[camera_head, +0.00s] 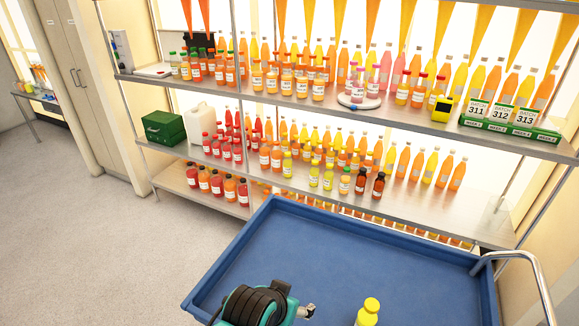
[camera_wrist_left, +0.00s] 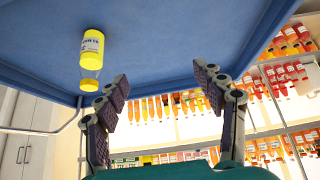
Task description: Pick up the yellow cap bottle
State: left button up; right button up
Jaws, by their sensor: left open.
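A yellow bottle (camera_head: 367,313) with a yellow cap stands in the blue cart tray at the bottom edge of the head view, its lower part cut off. In the left wrist view the bottle (camera_wrist_left: 91,50) shows at the upper left, with a yellow label and a see-through end. My left gripper (camera_wrist_left: 162,90) is open and empty, its fingers spread wide; the bottle is to one side, outside the gap between them. In the head view my left wrist is over the tray, left of the bottle, and its fingers are mostly hidden. My right gripper is not in view.
The blue cart (camera_head: 350,260) has raised rims and a metal handle (camera_head: 525,275) at right. Its tray floor is otherwise clear. Behind stands a metal shelf (camera_head: 440,205) crowded with juice bottles, a green box (camera_head: 165,127) and a white jug (camera_head: 200,124). Open floor lies left.

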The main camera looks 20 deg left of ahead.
aim_at(288, 160)
jog(key=j, duration=1.65)
jog(key=j+z, duration=0.15)
jog(key=j, duration=0.35)
jog(key=j+z, duration=0.15)
jog(key=j, duration=0.3)
jog(key=k+j+z, duration=0.1)
jog(key=j, duration=0.4)
jog(key=k+j+z, duration=0.15)
jog(key=j, duration=0.3)
jog(key=k+j+z, duration=0.15)
jog(key=j, duration=0.3)
jog(key=i+j+z, duration=0.1)
jog(key=j+z, duration=0.55)
jog(key=z, duration=0.2)
jog(key=j+z, duration=0.85)
jog(key=i+j+z, duration=0.1)
jog(key=j+z, duration=0.15)
jog(key=j, duration=0.55)
jog(key=i+j+z, duration=0.2)
jog(key=j, duration=0.55)
jog(key=j+u, duration=0.3)
jog(key=j, duration=0.3)
jog(key=i+j+u, duration=0.1)
jog(key=j+u, duration=0.2)
jog(key=j, duration=0.25)
